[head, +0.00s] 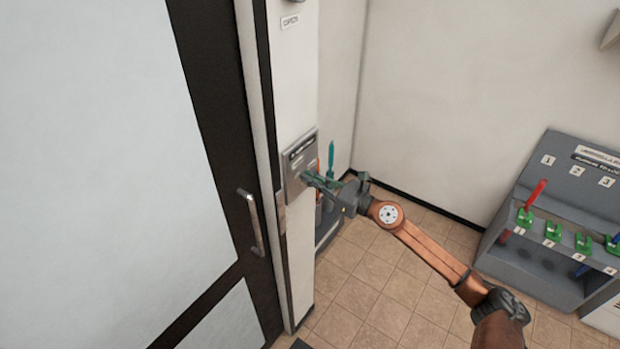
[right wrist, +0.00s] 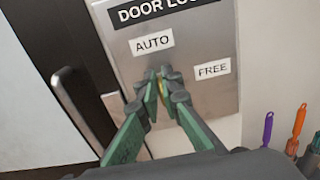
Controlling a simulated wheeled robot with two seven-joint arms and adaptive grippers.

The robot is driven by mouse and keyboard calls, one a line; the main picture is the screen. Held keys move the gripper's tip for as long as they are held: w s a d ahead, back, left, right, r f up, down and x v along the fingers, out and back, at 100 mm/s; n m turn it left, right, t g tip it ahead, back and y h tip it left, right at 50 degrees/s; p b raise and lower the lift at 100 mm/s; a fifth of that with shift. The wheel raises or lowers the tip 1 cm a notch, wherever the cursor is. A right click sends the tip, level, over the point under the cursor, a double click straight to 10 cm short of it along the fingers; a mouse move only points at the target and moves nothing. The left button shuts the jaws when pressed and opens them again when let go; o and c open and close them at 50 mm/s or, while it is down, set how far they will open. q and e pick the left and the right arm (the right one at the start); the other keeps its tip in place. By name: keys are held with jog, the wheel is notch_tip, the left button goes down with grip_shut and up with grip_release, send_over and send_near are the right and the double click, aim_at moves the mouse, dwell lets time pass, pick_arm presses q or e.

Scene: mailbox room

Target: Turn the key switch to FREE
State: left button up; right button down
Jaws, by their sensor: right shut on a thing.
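The door lock panel (head: 300,165) is a grey metal plate on the white wall strip beside the door. In the right wrist view the panel (right wrist: 205,105) carries an AUTO label (right wrist: 152,41) at upper left and a FREE label (right wrist: 213,70) at right. My right gripper (head: 309,177) reaches the panel from the right. In the right wrist view its green fingers (right wrist: 163,85) are shut on the key switch, below and between the two labels. A small yellowish bit shows between the fingertips; the rest of the switch is hidden, so its setting cannot be read. My left gripper is not in view.
The door handle (head: 251,222) stands left of the panel on the dark door frame. Purple (right wrist: 267,130) and orange (right wrist: 299,120) handled things stand at lower right in the wrist view. A grey numbered rack (head: 560,215) with green holders stands at the right. Tiled floor is open between.

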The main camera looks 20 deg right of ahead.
jog(key=m, duration=0.1)
jog(key=m+p, duration=0.1)
jog(key=m, duration=0.1)
jog(key=m+p, duration=0.1)
jog(key=shift+w+d+r, duration=0.1)
jog(key=shift+w+d, duration=0.15)
jog(key=shift+d, duration=0.05)
jog(key=m+p, duration=0.1)
jog(key=m, duration=0.1)
jog(key=m+p, duration=0.1)
jog(key=m, duration=0.1)
jog(key=m+p, duration=0.1)
jog(key=m, duration=0.1)
jog(key=shift+w+d+f+p, duration=0.2)
jog(key=shift+d+p, duration=0.05)
jog(key=shift+p, duration=0.05)
jog(key=m+p, duration=0.1)
jog(key=m, duration=0.2)
jog(key=m+p, duration=0.1)
jog(key=shift+w+d+f+p, duration=0.1)
jog(key=shift+d+f+p, duration=0.05)
jog(key=shift+f+p, duration=0.2)
jog(key=shift+f+m+p, duration=0.15)
jog(key=shift+m+p, duration=0.35)
jog(key=shift+m, duration=0.5)
jog(key=shift+f+m+p, duration=0.15)
jog(key=shift+m+p, duration=0.35)
jog(key=shift+m, duration=0.5)
jog(key=shift+f, duration=0.1)
